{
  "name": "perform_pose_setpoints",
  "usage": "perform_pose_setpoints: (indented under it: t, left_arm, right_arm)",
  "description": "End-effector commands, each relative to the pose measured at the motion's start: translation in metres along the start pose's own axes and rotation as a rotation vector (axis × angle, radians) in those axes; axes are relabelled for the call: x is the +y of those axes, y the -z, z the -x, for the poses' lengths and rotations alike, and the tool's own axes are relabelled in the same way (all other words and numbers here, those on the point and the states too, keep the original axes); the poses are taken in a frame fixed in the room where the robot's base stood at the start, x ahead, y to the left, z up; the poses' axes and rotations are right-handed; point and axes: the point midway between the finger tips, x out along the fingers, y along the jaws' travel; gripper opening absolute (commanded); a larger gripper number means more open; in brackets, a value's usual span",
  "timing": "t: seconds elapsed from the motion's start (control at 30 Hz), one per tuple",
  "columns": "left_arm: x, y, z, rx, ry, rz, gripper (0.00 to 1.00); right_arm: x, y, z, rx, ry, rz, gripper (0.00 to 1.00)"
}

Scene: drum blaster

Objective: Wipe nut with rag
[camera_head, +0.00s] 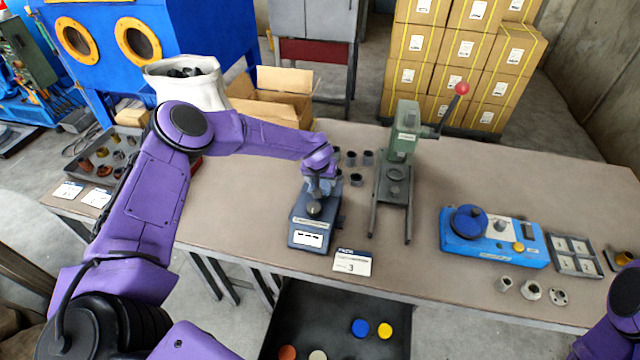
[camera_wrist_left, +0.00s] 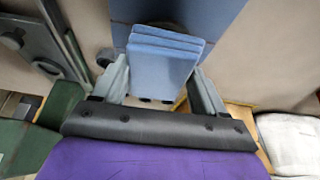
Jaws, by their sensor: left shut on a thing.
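My left gripper (camera_head: 320,186) is over the left-middle of the table, at a small dark blue-grey device. In the left wrist view its fingers (camera_wrist_left: 160,88) are closed on a folded light-blue rag (camera_wrist_left: 163,62). The device (camera_head: 309,236) has a white front label and a dark rounded piece (camera_head: 314,208) on top, just below the gripper. I cannot tell whether the rag touches it. Several small metal parts, one a flanged nut-like piece (camera_head: 530,290), stand at the table's front right. I cannot tell which piece is the nut. Only part of my right arm shows, at the lower right.
A green press (camera_head: 403,145) with a red-knobbed lever stands right of the left gripper. A blue machine (camera_head: 492,237) and a grey divided tray (camera_head: 574,254) are further right. Small dark cups (camera_head: 352,158) stand behind the device. A label card (camera_head: 352,262) is at the front edge.

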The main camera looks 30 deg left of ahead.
Motion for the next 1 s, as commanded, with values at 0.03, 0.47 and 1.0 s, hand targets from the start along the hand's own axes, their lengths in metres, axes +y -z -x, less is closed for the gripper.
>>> perform_pose_setpoints:
  t: [0.03, 0.47, 1.0]
  left_arm:
    - [0.000, 0.003, -0.005, 0.001, 0.001, 0.001, 0.47]
    - [0.000, 0.017, -0.007, 0.000, -0.001, -0.001, 0.47]
    - [0.001, 0.037, 0.040, 0.000, -0.002, 0.001, 0.47]
  right_arm:
    - [-0.001, -0.002, -0.006, 0.000, 0.000, 0.000, 0.43]
    - [-0.001, -0.005, -0.011, 0.000, 0.000, 0.000, 0.43]
    - [0.002, 0.011, 0.026, 0.000, 0.000, 0.000, 0.43]
